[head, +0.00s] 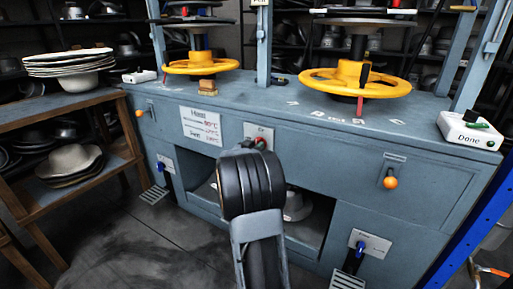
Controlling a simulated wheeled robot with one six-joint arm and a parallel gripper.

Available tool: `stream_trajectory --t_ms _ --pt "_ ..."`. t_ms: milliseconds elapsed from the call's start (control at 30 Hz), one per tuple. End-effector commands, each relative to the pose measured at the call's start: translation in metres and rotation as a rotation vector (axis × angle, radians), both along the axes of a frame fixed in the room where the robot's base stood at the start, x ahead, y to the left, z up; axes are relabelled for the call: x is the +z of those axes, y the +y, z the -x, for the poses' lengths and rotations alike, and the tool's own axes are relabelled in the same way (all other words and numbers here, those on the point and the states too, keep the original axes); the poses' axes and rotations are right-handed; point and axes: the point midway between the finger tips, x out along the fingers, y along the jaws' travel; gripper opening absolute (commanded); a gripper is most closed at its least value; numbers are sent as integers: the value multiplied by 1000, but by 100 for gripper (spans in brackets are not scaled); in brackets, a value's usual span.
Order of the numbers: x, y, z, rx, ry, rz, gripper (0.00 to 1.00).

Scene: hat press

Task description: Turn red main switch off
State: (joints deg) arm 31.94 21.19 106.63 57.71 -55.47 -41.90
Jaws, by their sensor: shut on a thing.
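The red main switch (262,142) shows as a small red and dark spot on a white plate (258,131) in the middle of the grey press front. My arm reaches up from the bottom centre to this plate. My gripper (254,145) is at the switch, mostly hidden behind my own black arm joint, with only a small dark part showing. It is shut on the switch, but the exact grip and the switch's turn position are too small and covered to tell.
Two yellow handwheels (356,84) (202,65) stand on the press top (290,97). Orange-knobbed levers (390,182) stick out of the front. A white "Done" button box (470,132) sits at the right. A wooden shelf (62,106) with hats stands left. Open floor lies lower left.

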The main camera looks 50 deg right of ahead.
Motion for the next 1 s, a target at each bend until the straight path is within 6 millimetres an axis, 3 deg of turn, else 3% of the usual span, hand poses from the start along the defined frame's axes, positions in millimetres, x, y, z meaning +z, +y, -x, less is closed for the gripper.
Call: stream_trajectory --t_ms 167,567,1000 --pt "0 0 0 0 0 0 0" --pt "5 0 0 -1 89 19 0" --pt "7 1 0 0 465 110 0"
